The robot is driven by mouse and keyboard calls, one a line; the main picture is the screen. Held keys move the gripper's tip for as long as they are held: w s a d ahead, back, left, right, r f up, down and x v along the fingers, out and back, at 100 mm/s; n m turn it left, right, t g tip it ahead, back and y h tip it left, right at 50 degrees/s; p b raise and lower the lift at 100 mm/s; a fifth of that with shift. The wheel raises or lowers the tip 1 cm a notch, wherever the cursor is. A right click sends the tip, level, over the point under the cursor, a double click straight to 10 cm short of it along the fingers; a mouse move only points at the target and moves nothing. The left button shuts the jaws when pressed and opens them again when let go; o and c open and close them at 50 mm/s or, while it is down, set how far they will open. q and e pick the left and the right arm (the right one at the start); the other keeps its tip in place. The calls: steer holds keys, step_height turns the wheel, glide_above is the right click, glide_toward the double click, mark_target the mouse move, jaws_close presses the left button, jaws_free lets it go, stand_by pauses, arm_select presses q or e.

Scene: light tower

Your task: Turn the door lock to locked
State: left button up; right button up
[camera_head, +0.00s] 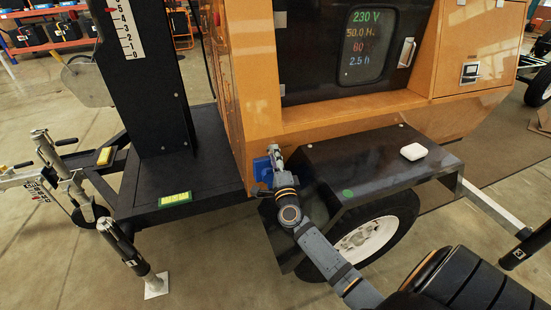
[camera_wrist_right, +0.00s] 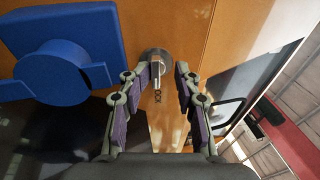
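In the right wrist view, a round grey lock (camera_wrist_right: 154,58) with a key-like metal piece (camera_wrist_right: 157,74) in it sits on the orange panel. A small chain hangs from the piece. My right gripper (camera_wrist_right: 155,72) is open, with one finger on each side of the key piece. I cannot tell whether the fingers touch it. In the head view my right gripper (camera_head: 274,158) is at the lower corner of the orange housing, and the lock is hidden there. My left gripper is not in view.
A blue socket (camera_head: 262,169) is beside my right gripper; it also shows in the right wrist view (camera_wrist_right: 70,55). A black fender (camera_head: 375,160) carrying a white object (camera_head: 414,152) is to the right. A dark door with a display and handle (camera_head: 407,52) is above.

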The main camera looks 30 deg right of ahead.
steer(key=shift+f, duration=0.15)
steer(key=shift+s, duration=0.1)
steer(key=v, duration=1.1)
steer(key=shift+s+a, duration=0.2)
steer(key=shift+s, duration=0.15)
